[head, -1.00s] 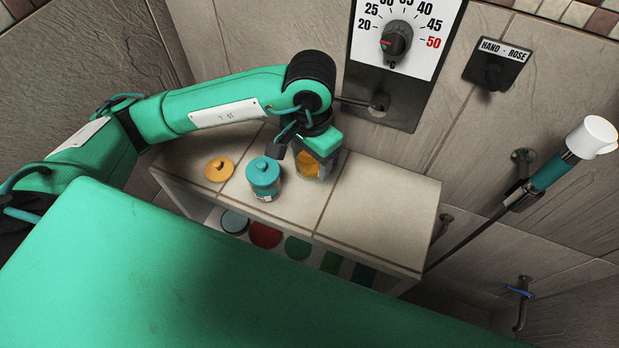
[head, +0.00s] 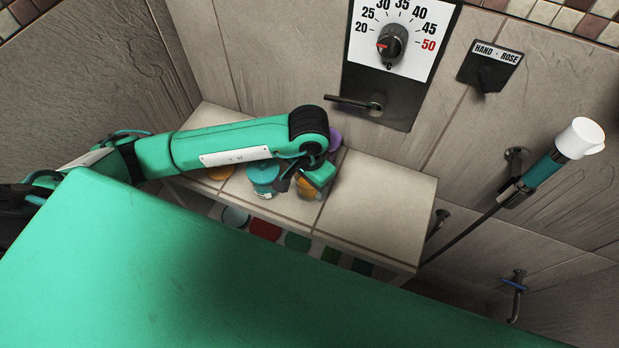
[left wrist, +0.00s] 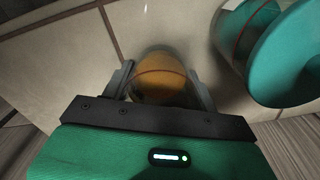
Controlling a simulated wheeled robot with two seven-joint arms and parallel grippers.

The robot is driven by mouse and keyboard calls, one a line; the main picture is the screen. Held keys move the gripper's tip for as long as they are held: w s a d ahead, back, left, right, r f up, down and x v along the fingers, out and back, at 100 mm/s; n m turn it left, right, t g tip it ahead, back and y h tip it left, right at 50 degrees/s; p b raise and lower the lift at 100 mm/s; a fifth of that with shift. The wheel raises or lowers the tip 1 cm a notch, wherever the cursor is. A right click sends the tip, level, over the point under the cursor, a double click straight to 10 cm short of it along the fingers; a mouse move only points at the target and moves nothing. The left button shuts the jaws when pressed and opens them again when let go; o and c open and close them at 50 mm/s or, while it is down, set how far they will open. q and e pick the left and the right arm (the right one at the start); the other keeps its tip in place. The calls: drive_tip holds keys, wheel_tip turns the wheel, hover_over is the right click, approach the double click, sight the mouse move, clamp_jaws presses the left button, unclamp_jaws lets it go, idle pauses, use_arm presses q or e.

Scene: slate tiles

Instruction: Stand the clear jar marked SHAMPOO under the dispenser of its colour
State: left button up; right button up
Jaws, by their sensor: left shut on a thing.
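My left gripper (head: 304,186) is shut on a clear jar with orange contents (head: 307,193), low at the front part of the tiled bench. In the left wrist view the orange-filled jar (left wrist: 160,82) sits between the two fingers. I cannot read its label, nor tell if its base touches the bench. A teal-lidded jar (head: 262,173) stands just left of the gripper and shows large in the left wrist view (left wrist: 285,65). An orange round top (head: 220,173) is partly hidden by my arm. A purple round top (head: 335,139) shows behind my wrist. My right gripper is not in view.
The right half of the bench top (head: 385,195) is bare. Several coloured round things, including a red one (head: 265,229), sit on a shelf below its front edge. A lever (head: 355,103) and temperature dial (head: 391,44) are on the wall behind.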

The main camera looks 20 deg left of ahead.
use_arm(q)
drive_tip(key=shift+f+b, duration=0.25)
drive_tip(key=shift+b, duration=0.2)
drive_tip(key=o, duration=1.1)
drive_tip(key=shift+r, duration=0.1)
